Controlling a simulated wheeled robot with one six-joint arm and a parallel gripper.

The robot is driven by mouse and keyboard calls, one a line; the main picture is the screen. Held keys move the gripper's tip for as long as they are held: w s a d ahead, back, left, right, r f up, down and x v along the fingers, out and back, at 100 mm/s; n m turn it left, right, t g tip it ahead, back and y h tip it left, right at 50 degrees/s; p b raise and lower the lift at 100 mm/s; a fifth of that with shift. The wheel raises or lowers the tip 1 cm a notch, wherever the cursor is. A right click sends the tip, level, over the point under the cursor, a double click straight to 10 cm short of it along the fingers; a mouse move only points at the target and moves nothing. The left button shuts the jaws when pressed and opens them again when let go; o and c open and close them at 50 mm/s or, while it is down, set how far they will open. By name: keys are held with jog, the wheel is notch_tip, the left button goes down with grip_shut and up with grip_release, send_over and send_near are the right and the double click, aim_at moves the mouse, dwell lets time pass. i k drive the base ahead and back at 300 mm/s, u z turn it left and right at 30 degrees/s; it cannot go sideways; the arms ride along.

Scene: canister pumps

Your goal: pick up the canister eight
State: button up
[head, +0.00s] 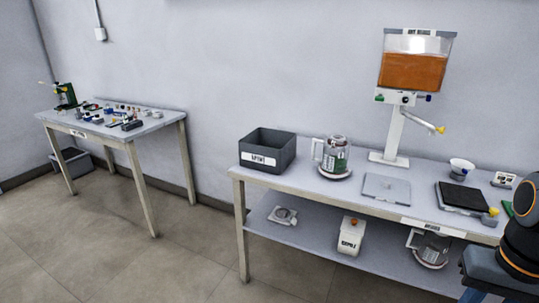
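A clear canister (333,158) with a handle and a green and white label stands upright on the right-hand table, beside the grey bin. A second clear canister (432,248) with a handle sits on the shelf under that table, partly hidden by the tabletop edge. I cannot read a number on either, so I cannot tell which is canister eight. Part of my arm, dark with orange rings, shows at the far right edge. My gripper is not in view.
The right-hand table (290,181) also holds a grey bin (268,165), a dispenser with orange liquid (413,72), a flat grey plate (386,187) and a black scale-like pad (462,197). A white box (351,238) stands on the shelf. A cluttered table (155,124) stands left; floor between is clear.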

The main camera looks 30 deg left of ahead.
aim_at(334, 163)
jog(key=k, duration=1.2)
jog(key=u, duration=1)
jog(key=i, duration=1.05)
jog(key=z, duration=0.85)
jog(key=i, duration=0.75)
jog(key=z, duration=0.1)
